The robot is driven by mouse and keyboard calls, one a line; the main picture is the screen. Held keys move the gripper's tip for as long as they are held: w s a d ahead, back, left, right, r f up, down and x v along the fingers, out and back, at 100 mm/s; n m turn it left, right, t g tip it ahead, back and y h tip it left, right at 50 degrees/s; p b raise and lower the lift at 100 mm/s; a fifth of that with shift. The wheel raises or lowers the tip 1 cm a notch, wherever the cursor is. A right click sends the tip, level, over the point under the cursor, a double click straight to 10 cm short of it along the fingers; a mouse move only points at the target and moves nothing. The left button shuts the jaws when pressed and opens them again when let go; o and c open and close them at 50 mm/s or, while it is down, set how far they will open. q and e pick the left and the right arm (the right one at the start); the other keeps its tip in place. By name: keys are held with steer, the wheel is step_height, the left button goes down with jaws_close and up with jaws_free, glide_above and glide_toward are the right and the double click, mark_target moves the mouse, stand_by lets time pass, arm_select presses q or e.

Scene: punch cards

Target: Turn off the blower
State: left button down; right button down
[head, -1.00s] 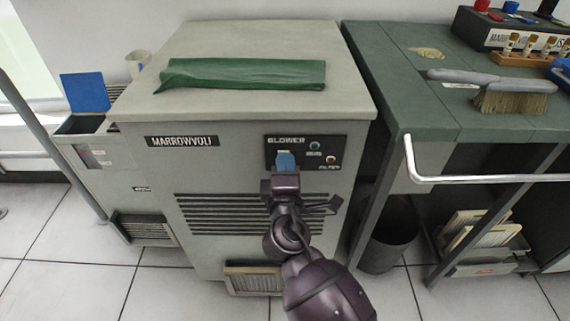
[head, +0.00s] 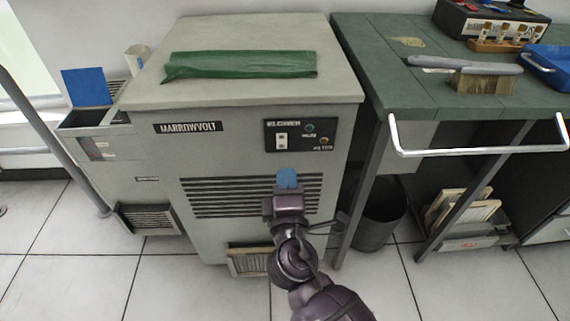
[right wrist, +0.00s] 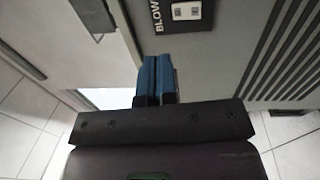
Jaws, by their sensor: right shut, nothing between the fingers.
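The blower is a grey cabinet marked MARROWVOLT (head: 215,155). On its front is a black panel labelled BLOWER (head: 309,134) with a white rocker switch (head: 281,141) and two small round lights beside it. The switch also shows at the top of the right wrist view (right wrist: 186,11); I cannot tell its position. My right gripper (head: 287,178) has blue fingertips, is shut and empty, and is below the switch, in front of the vent slats. In the right wrist view the fingers (right wrist: 156,78) are together, apart from the switch. My left gripper is not in view.
A green cloth (head: 240,65) lies on the cabinet top. To the right is a green bench (head: 400,80) with a brush (head: 484,78) and a metal rail (head: 480,152) jutting from its front.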

steer(key=shift+s+r, duration=0.1)
steer(key=shift+s, duration=1.1)
